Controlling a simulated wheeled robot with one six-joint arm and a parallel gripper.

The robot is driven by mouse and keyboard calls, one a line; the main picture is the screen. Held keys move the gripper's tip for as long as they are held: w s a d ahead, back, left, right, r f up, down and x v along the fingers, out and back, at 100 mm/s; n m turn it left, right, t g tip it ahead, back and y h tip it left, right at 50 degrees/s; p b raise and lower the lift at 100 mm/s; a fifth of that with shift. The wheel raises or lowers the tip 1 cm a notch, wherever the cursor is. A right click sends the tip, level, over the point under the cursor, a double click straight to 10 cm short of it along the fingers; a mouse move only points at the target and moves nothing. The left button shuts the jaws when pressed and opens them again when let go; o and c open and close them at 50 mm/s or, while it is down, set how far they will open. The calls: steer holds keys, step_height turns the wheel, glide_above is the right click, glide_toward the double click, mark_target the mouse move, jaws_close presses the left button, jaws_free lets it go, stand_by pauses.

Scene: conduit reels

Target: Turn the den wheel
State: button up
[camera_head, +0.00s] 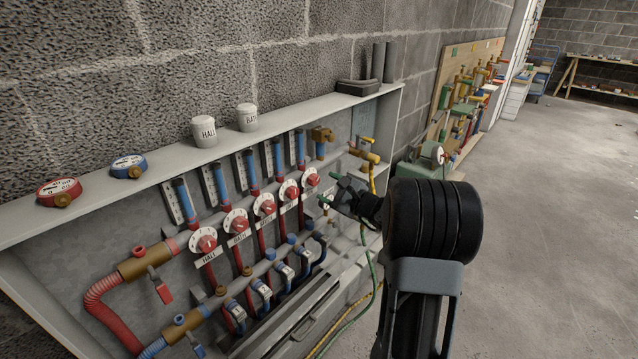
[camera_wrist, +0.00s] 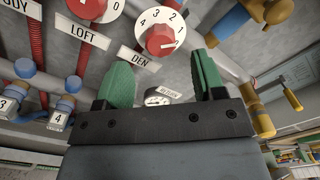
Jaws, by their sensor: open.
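The den wheel (camera_wrist: 164,38) is a red round knob on a white numbered dial, with a white DEN label (camera_wrist: 138,60) beside it in the wrist view. In the head view the den wheel (camera_head: 311,177) is the rightmost of a slanting row of red wheels. My gripper (camera_wrist: 162,66) is open and empty, its green fingers spread apart. In the wrist view the wheel appears just beyond and between the fingertips, with a gap that I cannot judge. In the head view my gripper (camera_head: 330,188) is close to the wheel's right side, apart from it.
The loft wheel (camera_wrist: 88,8) is the den wheel's neighbour. A brass valve (camera_head: 369,155) with a yellow handle stands right of my gripper. Blue pipe fittings (camera_head: 318,247) run below the wheels. The cabinet's upper shelf (camera_head: 290,116) holds pots and gauges. Open floor lies right.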

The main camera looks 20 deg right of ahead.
steer(key=v, duration=0.8)
steer(key=shift+s, duration=0.35)
steer(key=shift+d+f, duration=0.1)
steer(key=s+a+f+n+g, duration=0.2)
steer(key=s+a+f+g, duration=0.1)
steer(key=f+g, duration=0.2)
steer(key=s+a+r+n+g+h+p, duration=0.2)
steer(key=s+a+r+n+g+p, duration=0.3)
steer(key=s+a+n+g+p, duration=0.45)
steer(key=s+a+r+n+t+h+p, duration=0.1)
steer(key=s+a+r+n+h+p, duration=0.1)
steer(key=r+n+p, duration=0.3)
steer(key=s+a+r+n+h+p, duration=0.3)
steer(key=r+n+p, duration=0.2)
steer(key=r, duration=0.8)
steer(key=shift+r+t+h+p, duration=0.3)
steer(key=shift+t+p, duration=0.05)
steer(key=shift+p, duration=0.8)
steer(key=shift+s+a+n, duration=0.1)
steer(key=shift+a+n, duration=0.25)
steer(key=shift+a, duration=0.05)
steer(key=shift+c, duration=0.2)
